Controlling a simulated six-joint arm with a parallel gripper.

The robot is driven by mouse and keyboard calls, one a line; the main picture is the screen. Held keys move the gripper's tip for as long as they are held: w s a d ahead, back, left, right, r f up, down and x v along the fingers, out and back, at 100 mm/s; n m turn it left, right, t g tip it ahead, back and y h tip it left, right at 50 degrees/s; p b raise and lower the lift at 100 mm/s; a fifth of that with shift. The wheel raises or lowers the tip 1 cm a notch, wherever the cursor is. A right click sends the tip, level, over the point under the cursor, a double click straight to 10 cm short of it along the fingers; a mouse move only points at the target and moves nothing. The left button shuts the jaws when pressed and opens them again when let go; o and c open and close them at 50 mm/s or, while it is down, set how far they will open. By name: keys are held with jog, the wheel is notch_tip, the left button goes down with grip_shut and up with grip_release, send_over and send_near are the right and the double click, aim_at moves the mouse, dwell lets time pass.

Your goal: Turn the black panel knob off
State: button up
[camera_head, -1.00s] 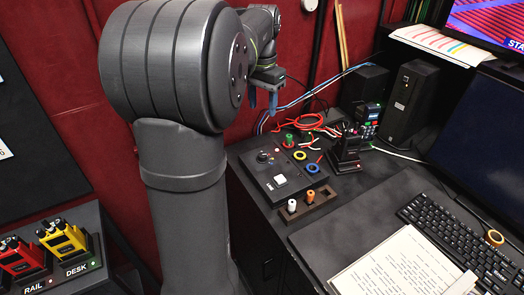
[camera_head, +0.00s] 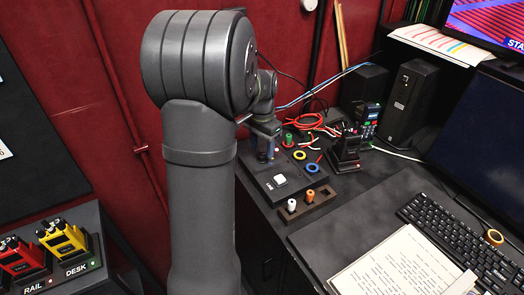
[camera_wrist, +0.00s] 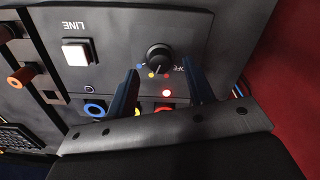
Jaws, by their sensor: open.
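The black panel knob (camera_wrist: 158,57) stands on the dark control panel (camera_wrist: 115,25), with small coloured dots and lettering beside it in the wrist view. A light mark shows on the knob, but I cannot tell its setting for sure. A red light (camera_wrist: 166,93) glows on the panel close to the knob. My gripper (camera_wrist: 163,74) is open and empty, with one blue finger to each side of the knob's line. I cannot tell whether the fingers touch it. In the head view my gripper (camera_head: 266,153) is over the back of the panel and hides the knob.
A white square button (camera_head: 280,180) is on the same panel. Yellow (camera_head: 299,155) and blue (camera_head: 313,168) rings and a green peg (camera_head: 287,139) stand close by. A wooden block (camera_head: 318,205) with white and orange pegs is at the front. Black phone-like devices (camera_head: 347,150) stand to the right.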

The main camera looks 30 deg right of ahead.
jog(key=shift+f, duration=1.1)
jog(key=c, duration=1)
